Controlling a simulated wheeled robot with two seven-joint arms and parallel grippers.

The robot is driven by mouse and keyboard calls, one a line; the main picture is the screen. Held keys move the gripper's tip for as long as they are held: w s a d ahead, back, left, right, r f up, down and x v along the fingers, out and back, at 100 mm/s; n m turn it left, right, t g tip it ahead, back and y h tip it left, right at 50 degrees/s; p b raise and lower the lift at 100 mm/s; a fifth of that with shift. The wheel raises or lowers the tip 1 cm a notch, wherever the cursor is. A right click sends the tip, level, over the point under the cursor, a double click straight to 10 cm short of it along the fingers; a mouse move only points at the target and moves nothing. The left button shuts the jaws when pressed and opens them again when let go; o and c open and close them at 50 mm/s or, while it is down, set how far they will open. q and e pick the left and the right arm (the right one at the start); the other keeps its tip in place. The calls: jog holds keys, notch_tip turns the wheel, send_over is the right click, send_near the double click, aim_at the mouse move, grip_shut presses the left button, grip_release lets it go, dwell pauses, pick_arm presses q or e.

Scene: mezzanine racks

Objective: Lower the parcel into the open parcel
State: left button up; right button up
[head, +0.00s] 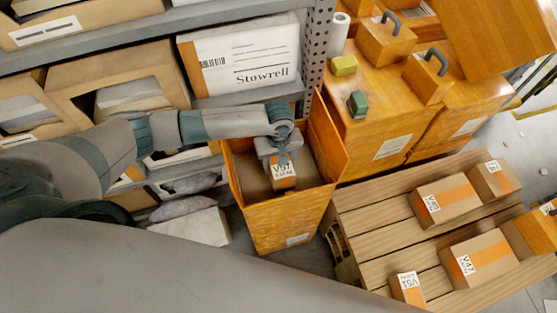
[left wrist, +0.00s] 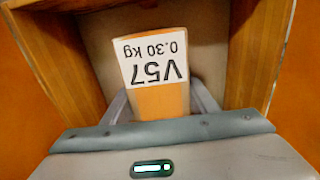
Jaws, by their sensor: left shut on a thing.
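The small parcel (head: 284,183) is orange and tan with a white label, and the left wrist view shows V57 and 0.30 kg on the label of the parcel (left wrist: 160,97). My left gripper (head: 281,160) is shut on it, one finger on each side. The open parcel (head: 285,228) is a tall orange box with its top open and a raised flap at right. The held parcel is within its opening; its depth is unclear. In the left wrist view the walls of the open parcel (left wrist: 262,55) surround the held one, with a greyish floor beyond.
A wooden pallet (head: 390,240) with several labelled parcels stands at right. Large orange boxes (head: 375,115) with small blocks on top stand behind. A rack (head: 317,50) with cartons and a white Stowrell box (head: 245,60) lies behind at left.

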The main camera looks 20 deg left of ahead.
pick_arm(q)
jog(key=shift+f, duration=0.25)
jog(key=o, duration=1.4)
jog(key=shift+c, duration=0.2)
notch_tip(320, 180, up, 17)
jog(key=b, duration=0.1)
jog(key=shift+r+b, duration=0.2)
jog(key=shift+b, duration=0.15)
jog(key=shift+s, duration=0.1)
